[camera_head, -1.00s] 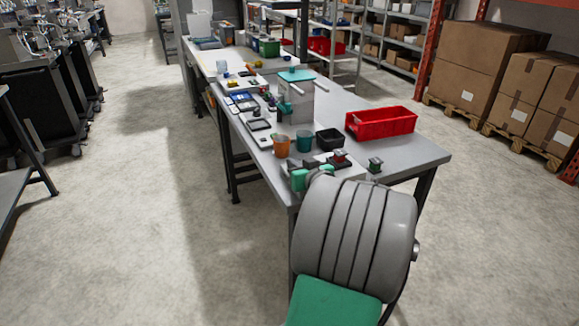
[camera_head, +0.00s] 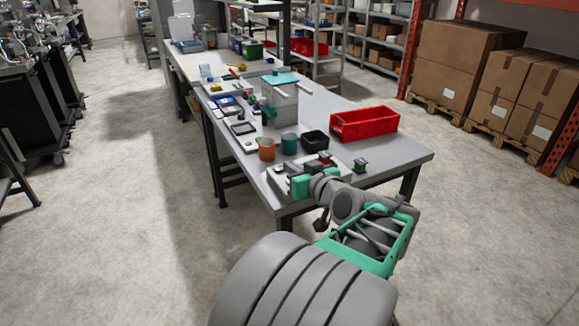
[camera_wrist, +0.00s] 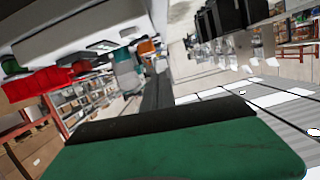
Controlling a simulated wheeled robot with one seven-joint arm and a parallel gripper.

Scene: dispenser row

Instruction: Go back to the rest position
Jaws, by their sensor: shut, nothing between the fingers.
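My gripper (camera_head: 299,186) is at the near end of the grey worktable (camera_head: 386,158), beside the small parts at the table's front corner. It is small and partly hidden by my own wrist in the head view. In the wrist view, a green part with a black edge (camera_wrist: 165,125) fills the lower middle. I see nothing held. The wrist view is strongly tilted.
A red bin (camera_head: 363,124) stands at the table's right. An orange cup (camera_head: 267,149), a teal cup (camera_head: 289,144) and a black box (camera_head: 315,141) stand near my gripper. A white-grey dispenser (camera_head: 280,100) is behind.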

